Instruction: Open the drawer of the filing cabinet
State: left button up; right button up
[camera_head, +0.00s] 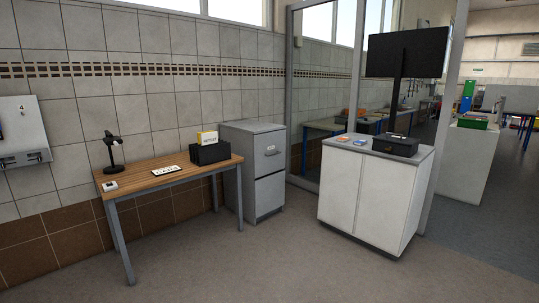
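A grey two-drawer filing cabinet (232,172) stands against the tiled wall, just right of the wooden desk. Its front faces right and toward me. The upper drawer (268,151) has a small handle and a label and looks shut. The lower drawer (269,194) also looks shut. The cabinet is some distance away from me across the floor. Neither of my grippers shows in the head view.
A wooden desk (172,179) with a black lamp (112,150) and a black box (210,153) stands left of the cabinet. A white counter (359,194) with a black monitor (407,53) stands to the right. The floor (270,262) in front is clear.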

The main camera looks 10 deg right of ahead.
aim_at(268, 147)
jog(key=i+l+z, duration=0.35)
jog(key=i, duration=0.4)
jog(key=i+z, duration=0.35)
jog(key=i, duration=0.45)
